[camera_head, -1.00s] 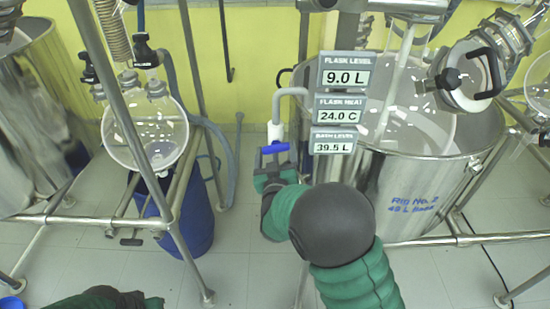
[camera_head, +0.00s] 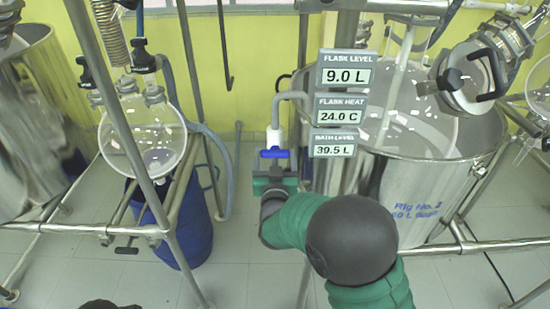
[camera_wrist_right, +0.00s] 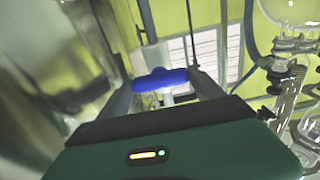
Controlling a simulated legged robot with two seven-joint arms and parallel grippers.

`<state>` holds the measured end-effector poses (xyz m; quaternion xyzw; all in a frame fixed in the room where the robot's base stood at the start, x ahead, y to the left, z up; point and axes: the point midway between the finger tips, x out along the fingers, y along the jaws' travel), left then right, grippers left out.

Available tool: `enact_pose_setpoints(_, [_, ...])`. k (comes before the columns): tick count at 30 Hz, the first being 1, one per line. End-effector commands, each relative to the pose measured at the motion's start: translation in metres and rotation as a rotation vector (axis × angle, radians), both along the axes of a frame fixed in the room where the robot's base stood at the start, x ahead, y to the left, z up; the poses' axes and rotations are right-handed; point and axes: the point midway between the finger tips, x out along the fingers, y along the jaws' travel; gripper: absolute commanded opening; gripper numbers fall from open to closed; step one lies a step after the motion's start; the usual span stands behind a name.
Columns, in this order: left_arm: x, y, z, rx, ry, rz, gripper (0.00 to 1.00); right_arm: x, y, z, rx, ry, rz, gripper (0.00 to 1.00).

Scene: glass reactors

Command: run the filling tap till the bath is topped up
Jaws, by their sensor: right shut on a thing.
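The filling tap has a blue handle (camera_head: 275,153) on a white body under a bent grey pipe, at the left side of the bath. My right gripper (camera_head: 275,170) is shut on the blue handle, which lies crosswise in the head view. In the right wrist view the handle (camera_wrist_right: 160,79) sits between the two fingers. The steel bath (camera_head: 405,205), marked Rig No. 2, stands right of the tap. The bath level display (camera_head: 333,145) reads 39.5 L. The water in the bath cannot be made out clearly. My left gripper does not show.
A round glass flask (camera_head: 143,138) hangs in a steel frame to the left, above a blue drum (camera_head: 185,225). A pipe clamp with a black handle (camera_head: 485,75) is at upper right. Open tiled floor (camera_head: 240,255) lies in front of the tap.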

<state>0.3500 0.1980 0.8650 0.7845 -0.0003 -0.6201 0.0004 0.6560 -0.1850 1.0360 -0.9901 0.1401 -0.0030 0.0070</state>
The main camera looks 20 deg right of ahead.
Motion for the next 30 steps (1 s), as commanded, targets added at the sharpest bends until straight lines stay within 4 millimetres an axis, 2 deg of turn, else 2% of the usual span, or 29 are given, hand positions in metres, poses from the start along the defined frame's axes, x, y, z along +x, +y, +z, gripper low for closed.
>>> enact_pose_setpoints(1, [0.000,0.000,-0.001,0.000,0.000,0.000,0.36,-0.001,0.001,-0.007,0.004,0.017,0.002,0.78])
enact_pose_setpoints(6, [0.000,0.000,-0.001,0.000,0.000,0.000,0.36,-0.001,0.001,-0.005,0.002,0.011,0.002,0.98])
enact_pose_setpoints(17, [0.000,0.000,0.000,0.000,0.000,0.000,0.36,-0.006,0.003,-0.001,0.001,0.005,0.002,0.98])
enact_pose_setpoints(20, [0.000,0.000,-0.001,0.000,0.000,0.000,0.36,-0.022,0.007,-0.001,0.001,0.005,0.003,0.98])
enact_pose_setpoints(23, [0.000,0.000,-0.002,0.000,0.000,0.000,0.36,-0.048,0.016,-0.002,0.003,0.005,0.005,0.98])
enact_pose_setpoints(30, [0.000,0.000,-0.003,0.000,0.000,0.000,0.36,-0.117,0.036,-0.003,0.001,0.007,0.007,0.98])
